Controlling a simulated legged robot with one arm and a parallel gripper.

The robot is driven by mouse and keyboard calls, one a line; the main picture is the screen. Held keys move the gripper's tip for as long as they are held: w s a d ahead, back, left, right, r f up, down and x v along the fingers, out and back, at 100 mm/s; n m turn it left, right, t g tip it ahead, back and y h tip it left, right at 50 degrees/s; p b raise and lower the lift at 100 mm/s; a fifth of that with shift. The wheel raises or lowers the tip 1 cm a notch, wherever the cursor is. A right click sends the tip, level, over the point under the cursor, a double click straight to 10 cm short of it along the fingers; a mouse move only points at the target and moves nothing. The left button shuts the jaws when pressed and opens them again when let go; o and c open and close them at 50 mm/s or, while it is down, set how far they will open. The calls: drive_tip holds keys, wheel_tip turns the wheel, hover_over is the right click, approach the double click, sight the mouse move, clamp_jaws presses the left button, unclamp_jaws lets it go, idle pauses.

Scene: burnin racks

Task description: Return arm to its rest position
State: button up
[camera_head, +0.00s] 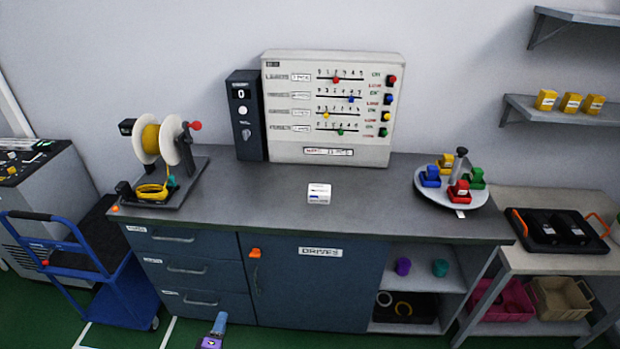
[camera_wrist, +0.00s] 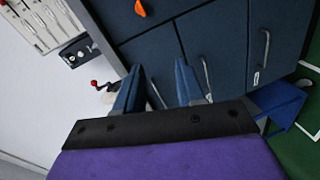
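My gripper (camera_head: 217,326) shows at the bottom edge of the head view, a purple wrist with blue-grey fingers, low in front of the dark blue cabinet (camera_head: 312,285). Most of my arm is out of that view. In the wrist view my gripper (camera_wrist: 160,76) has its two blue fingers spread apart with nothing held between them. Behind the fingers, the wrist view shows the cabinet and drawer fronts turned on their side, with an orange latch (camera_wrist: 140,8) and a drawer handle (camera_wrist: 265,50). The fingers appear clear of these fronts, though the exact gap cannot be told.
The grey worktop (camera_head: 260,205) carries a yellow-wire spool stand (camera_head: 160,150), a slider panel (camera_head: 330,110), a white box (camera_head: 319,193) and a round tray (camera_head: 425,195) of coloured blocks. A blue cart (camera_head: 80,260) stands left; a side table (camera_head: 555,262) stands right. Green floor lies in front.

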drive_tip(key=w+r+m+g+y, duration=0.3)
drive_tip(key=w+r+m+g, duration=0.2)
drive_tip(key=w+r, duration=0.55)
drive_tip(key=s+d+r+m+g+y, duration=0.15)
drive_tip(key=s+d+r+g, duration=0.25)
drive_tip(key=d+r, duration=0.85)
drive_tip(key=s+d+r+m+g+h, duration=0.1)
drive_tip(key=s+d+r+m+g, duration=0.1)
drive_tip(key=s+d+r, duration=0.45)
drive_tip(key=s+d+r+m+g, duration=0.2)
drive_tip(key=s+d+r+g, duration=0.15)
drive_tip(key=s+d, duration=0.55)
drive_tip(key=s+d+r+m+g+h, duration=0.1)
drive_tip(key=s+d+r+m, duration=0.1)
drive_tip(key=s+d, duration=0.4)
drive_tip(key=s+d+r+m+g+h, duration=0.1)
drive_tip(key=s+d, duration=0.6)
drive_tip(key=s, duration=0.8)
drive_tip(key=shift+s+r+m+g+h, duration=0.35)
drive_tip(key=shift+r+m+g, duration=0.25)
drive_tip(key=shift+m, duration=0.15)
drive_tip(key=shift+d, duration=0.1)
